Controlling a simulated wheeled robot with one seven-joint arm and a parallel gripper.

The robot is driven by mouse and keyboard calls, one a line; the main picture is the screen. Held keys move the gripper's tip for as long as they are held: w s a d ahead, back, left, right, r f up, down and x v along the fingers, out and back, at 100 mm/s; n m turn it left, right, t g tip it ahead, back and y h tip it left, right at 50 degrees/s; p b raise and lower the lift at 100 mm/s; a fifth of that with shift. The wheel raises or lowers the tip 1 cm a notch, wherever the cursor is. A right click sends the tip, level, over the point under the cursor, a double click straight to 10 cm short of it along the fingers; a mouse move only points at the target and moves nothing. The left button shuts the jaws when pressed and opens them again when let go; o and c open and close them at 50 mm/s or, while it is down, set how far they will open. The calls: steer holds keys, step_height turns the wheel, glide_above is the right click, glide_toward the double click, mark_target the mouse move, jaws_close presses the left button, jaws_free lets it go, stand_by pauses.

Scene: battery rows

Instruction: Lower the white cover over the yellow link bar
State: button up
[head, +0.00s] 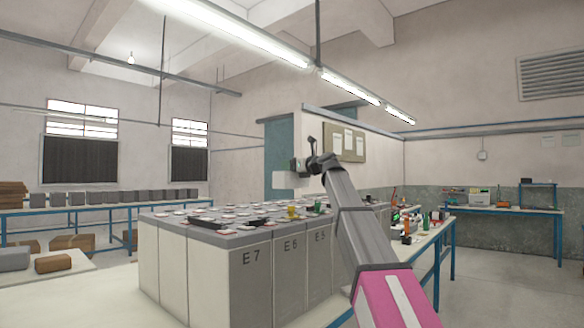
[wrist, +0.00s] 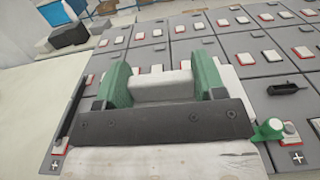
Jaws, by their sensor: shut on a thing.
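My gripper (head: 306,165) is shut on the white cover (head: 286,180) and holds it up above the battery tops in the head view. In the wrist view the two green fingers of my gripper (wrist: 163,80) press on a white block of the cover (wrist: 160,87). A wide pale slab shows below the dark bar there; I cannot tell if it is part of the cover. A small yellow piece (head: 293,211), seemingly the link bar, sits on the battery tops below the cover, with a clear gap between them. I see no yellow in the wrist view, where the cover and gripper hide the middle.
Grey battery cells (head: 258,268) marked E7, E6 and E5 carry several red and white terminals. A green-handled piece (wrist: 268,130) lies by a terminal right of my gripper. A dark piece (wrist: 287,88) lies on the tops. A blue-legged workbench (head: 432,240) with tools stands to the right.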

steer(key=shift+f, duration=6.15)
steer(key=o, duration=1)
